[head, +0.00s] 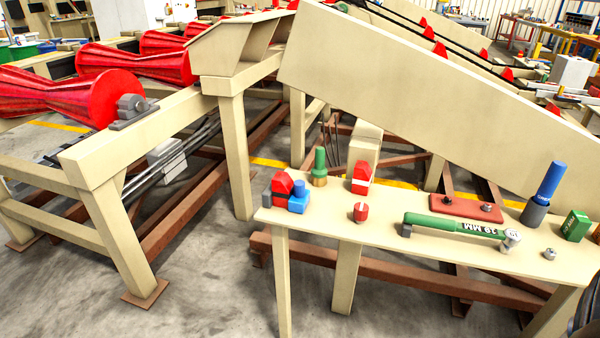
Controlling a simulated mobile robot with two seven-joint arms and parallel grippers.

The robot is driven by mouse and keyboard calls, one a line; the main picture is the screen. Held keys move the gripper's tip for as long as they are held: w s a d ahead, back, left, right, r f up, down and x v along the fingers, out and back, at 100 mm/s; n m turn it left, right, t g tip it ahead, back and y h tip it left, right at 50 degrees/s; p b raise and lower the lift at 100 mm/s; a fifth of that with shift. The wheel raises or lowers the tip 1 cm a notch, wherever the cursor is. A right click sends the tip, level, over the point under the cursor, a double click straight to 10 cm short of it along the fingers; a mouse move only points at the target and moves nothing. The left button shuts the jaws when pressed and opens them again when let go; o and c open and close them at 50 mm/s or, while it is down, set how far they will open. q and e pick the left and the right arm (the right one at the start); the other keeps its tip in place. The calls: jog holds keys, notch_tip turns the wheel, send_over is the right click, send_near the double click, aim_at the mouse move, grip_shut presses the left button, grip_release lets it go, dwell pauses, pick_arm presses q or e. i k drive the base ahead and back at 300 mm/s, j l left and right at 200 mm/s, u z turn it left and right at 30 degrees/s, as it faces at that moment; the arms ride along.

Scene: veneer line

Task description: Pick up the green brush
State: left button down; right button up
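The green brush (320,160) stands upright on the beige table (325,217), near its back left edge. It has a green handle on top and a brown-tan lower part. It is just right of a group of red, blue and grey blocks (291,190) and left of a red and white block (361,177). Nothing is seen touching it. Neither of my grippers shows in the head view.
A green 19 MM wrench (455,227), a red plate (465,206), a small red and white piece (360,212), a blue-handled upright tool (548,182) and a green box (575,226) are on the table. A sloped beige panel (430,95) rises behind it.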

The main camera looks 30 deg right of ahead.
aim_at(319, 171)
jog(key=i+j, duration=0.1)
jog(key=i, duration=0.4)
jog(key=i+j, duration=0.15)
jog(key=i, duration=0.35)
jog(key=l+z, duration=0.05)
